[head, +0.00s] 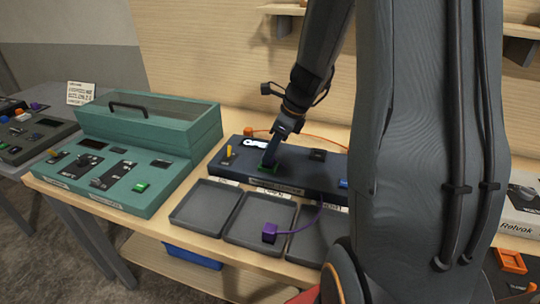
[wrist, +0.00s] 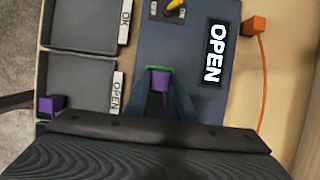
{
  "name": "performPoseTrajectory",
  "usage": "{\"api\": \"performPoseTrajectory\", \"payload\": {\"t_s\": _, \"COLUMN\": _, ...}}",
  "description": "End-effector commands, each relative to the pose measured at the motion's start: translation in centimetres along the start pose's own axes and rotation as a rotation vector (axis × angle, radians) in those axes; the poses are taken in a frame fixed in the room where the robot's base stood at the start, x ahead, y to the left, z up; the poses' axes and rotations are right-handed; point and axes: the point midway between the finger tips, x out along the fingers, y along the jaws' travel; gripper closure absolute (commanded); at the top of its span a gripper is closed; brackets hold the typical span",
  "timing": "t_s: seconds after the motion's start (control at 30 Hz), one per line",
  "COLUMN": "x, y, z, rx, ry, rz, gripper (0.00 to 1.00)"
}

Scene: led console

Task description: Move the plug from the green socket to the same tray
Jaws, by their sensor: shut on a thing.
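A purple plug (wrist: 160,82) sits at the green socket (wrist: 156,70) on the dark blue console. My gripper (wrist: 160,98) is shut on this plug, one finger on each side; it also shows in the head view (head: 269,158), reaching down to the green socket (head: 271,168). Whether the plug is still seated in the socket I cannot tell. The middle tray (head: 243,236), labelled OPEN in the wrist view, holds another purple plug (head: 269,232) with a purple cable; that plug also shows in the wrist view (wrist: 52,104). The console display (wrist: 215,52) reads OPEN.
The left tray (head: 205,203), labelled OK, looks empty. The right tray (head: 311,240) is partly hidden by my arm. An orange plug (wrist: 254,25) with an orange cable lies behind the console. A yellow switch (head: 229,152) stands on the console's left. A green console (head: 115,180) stands further left.

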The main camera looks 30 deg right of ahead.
Motion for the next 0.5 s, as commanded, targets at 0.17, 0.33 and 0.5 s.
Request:
{"api": "performPoseTrajectory", "payload": {"t_s": 0.17, "x": -2.3, "y": -0.1, "z": 1.0, "rx": -0.003, "ry": -0.002, "rz": -0.006, "gripper": 0.99}}
{"api": "performPoseTrajectory", "payload": {"t_s": 0.33, "x": -5.4, "y": -0.2, "z": 2.3, "rx": -0.003, "ry": -0.003, "rz": -0.007, "gripper": 0.99}}
{"api": "performPoseTrajectory", "payload": {"t_s": 0.5, "x": -7.8, "y": -0.1, "z": 3.3, "rx": -0.001, "ry": -0.002, "rz": -0.004, "gripper": 0.99}}
